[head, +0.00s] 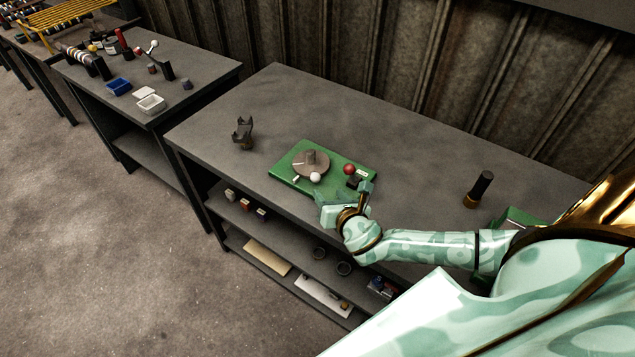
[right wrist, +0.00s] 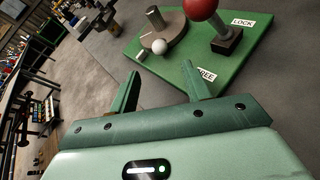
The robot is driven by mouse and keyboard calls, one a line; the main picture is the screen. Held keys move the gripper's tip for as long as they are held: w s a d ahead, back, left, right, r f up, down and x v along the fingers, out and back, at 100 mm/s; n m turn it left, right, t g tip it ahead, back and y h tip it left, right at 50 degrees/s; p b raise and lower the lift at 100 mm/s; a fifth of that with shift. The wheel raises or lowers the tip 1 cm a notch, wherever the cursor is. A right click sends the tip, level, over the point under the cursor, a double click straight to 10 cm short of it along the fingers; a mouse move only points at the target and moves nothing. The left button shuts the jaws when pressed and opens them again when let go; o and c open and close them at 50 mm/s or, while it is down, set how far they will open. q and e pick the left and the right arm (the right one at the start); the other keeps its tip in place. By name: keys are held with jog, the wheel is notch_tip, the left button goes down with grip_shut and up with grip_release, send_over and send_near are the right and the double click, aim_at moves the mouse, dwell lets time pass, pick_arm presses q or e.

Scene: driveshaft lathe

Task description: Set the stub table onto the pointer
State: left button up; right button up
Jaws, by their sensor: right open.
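The stub table is a grey-brown disc (head: 302,170) with an upright stub (head: 311,157) on a green board (head: 285,173). A white ball (head: 315,177) sits at its near edge. A small white peg (head: 296,180), perhaps the pointer, is at the left of the ball; in the right wrist view the peg (right wrist: 140,56) lies by the disc's rim, left of the ball. A red ball lever (head: 349,169) stands right of the disc, by labels LOCK (right wrist: 243,21) and FREE (right wrist: 206,74). My right gripper (head: 345,193) is open and empty near the board's front edge, apart from the disc. My left gripper is not in view.
A dark fixture (head: 242,132) stands left of the board and a dark cylinder (head: 481,188) far right. The bench top (head: 400,140) behind the board is clear. Shelves below hold small parts. Another table (head: 205,75) with trays stands at left.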

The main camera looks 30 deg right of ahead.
aim_at(317, 181)
jog(key=b+x, duration=0.2)
jog(key=x, duration=0.7)
jog(key=shift+f, duration=0.1)
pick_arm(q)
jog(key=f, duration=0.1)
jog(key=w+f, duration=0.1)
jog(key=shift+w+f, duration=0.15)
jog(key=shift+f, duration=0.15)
